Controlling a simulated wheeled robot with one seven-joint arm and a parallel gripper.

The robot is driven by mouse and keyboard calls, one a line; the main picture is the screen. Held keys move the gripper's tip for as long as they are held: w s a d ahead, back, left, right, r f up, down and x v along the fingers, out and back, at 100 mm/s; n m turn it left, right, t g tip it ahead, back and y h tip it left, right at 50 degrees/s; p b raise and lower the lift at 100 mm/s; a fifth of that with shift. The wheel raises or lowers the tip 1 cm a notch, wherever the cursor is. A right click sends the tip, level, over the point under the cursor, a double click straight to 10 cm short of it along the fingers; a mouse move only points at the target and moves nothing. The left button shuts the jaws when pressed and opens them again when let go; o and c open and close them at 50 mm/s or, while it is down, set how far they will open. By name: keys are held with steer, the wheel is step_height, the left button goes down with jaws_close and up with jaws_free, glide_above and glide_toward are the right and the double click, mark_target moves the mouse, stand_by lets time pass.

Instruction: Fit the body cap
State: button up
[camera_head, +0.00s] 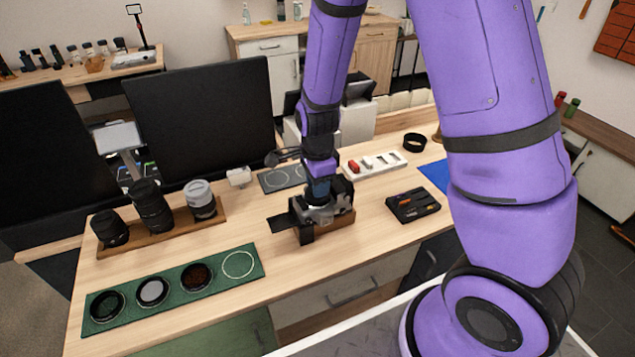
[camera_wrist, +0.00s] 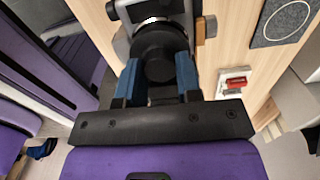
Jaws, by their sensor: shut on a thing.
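The camera body (camera_head: 312,216), grey and black, sits on a wooden stand on the light wood table, near the middle. My gripper (camera_head: 319,190) points down directly over it. In the wrist view my gripper (camera_wrist: 157,75) has its two blue fingers closed on the sides of a round black piece, which looks like the body cap (camera_wrist: 158,66). The cap is at the camera's front; part of the camera (camera_wrist: 118,45) shows behind it. Whether the cap is seated on the mount or just above it cannot be told. The mount is hidden by the cap and fingers.
A wooden rack (camera_head: 168,233) with lenses stands left, and a green mat (camera_head: 218,283) with round filters lies front left. A grey mat (camera_head: 268,182) with a ring outline lies behind. A white tray (camera_head: 375,164) and black tray (camera_head: 413,206) are right.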

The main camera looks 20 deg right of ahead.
steer(key=shift+f, duration=0.4)
stand_by(1.4)
steer(key=shift+m, duration=2.4)
steer(key=shift+s+m, duration=0.1)
steer(key=shift+m, duration=1.4)
steer(key=shift+f, duration=0.1)
